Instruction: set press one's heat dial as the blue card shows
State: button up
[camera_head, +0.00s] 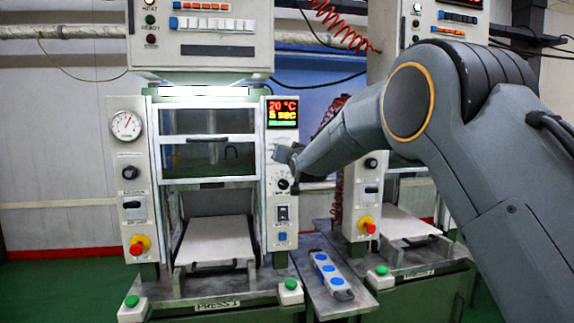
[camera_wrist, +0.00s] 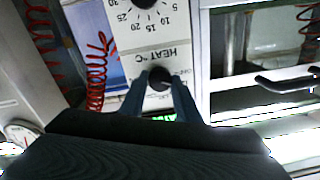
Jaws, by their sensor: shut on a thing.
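My gripper (camera_head: 291,156) is at press one's right-hand control panel (camera_head: 281,222), just below its display. In the wrist view the two fingers of my gripper (camera_wrist: 160,84) are shut on a round black knob, the heat dial (camera_wrist: 159,76), beside the upside-down label HEAT °C. The fingers hide its sides and part of its scale. In the head view my gripper covers this dial. The display (camera_head: 283,113) reads 20 °C and 5 sec, with a green line below. I cannot make out a blue card in either view.
A second black dial (camera_head: 283,184) sits lower on the panel, with a switch (camera_head: 282,213) under it. A grey block with blue round tops (camera_head: 330,272) lies between the presses. The second press (camera_head: 368,200) stands to the right, close to my arm.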

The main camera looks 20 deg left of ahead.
jog(key=shift+m+h+b, duration=0.5)
jog(key=shift+m+b, duration=9.7)
jog(key=shift+m, duration=5.3)
jog(key=shift+t, duration=0.3)
jog(key=o, duration=1)
jog(key=shift+o, duration=0.2)
